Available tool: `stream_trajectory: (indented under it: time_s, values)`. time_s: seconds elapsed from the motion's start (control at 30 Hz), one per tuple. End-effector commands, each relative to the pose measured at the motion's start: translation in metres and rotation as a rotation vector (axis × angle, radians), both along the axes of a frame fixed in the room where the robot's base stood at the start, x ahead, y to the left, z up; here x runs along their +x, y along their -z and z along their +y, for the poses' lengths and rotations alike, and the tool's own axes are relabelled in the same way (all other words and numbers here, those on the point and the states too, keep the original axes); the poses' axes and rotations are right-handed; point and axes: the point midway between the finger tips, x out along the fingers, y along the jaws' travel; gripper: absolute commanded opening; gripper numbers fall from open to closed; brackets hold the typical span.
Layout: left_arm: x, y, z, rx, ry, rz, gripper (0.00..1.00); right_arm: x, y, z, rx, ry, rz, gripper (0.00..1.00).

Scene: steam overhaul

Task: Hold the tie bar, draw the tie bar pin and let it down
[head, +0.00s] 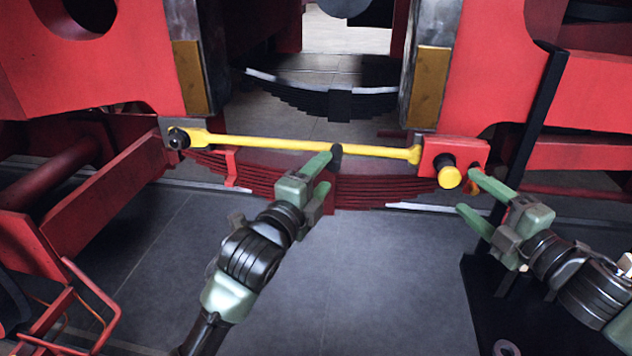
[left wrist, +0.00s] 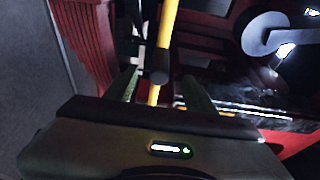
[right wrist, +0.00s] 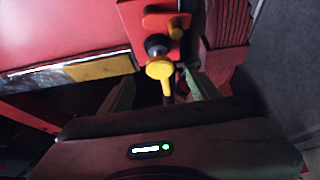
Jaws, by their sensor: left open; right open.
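The yellow tie bar (head: 270,145) runs across between the red frames, from a dark pivot at its left end to a red block (head: 470,150) at its right. A dark grip (head: 336,152) sits partway along it. My left gripper (head: 325,178) is open at this grip; in the left wrist view the bar (left wrist: 167,30) passes between its fingers (left wrist: 160,88). The tie bar pin (head: 449,177) shows a round yellow head in front of the red block. My right gripper (head: 469,193) is open beside it; in the right wrist view the yellow head (right wrist: 159,69) lies just ahead of the fingers (right wrist: 160,90).
A red leaf spring (head: 280,175) lies behind and below the bar. A dark leaf spring (head: 320,95) hangs further back. A black upright (head: 535,120) stands at the right, near my right arm.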

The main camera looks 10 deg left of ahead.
Motion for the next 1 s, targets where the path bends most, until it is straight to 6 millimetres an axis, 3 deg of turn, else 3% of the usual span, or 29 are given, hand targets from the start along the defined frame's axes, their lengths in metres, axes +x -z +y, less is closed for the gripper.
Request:
stream_trajectory:
  time_s: [0.5,1.0]
  values:
    - [0.054,0.000,-0.017,-0.003,0.000,0.001,0.55,0.000,0.000,0.000,0.000,0.000,0.000,0.62]
    - [0.062,0.000,-0.019,-0.002,0.000,0.001,0.52,0.000,0.000,0.000,0.000,0.000,0.000,0.62]
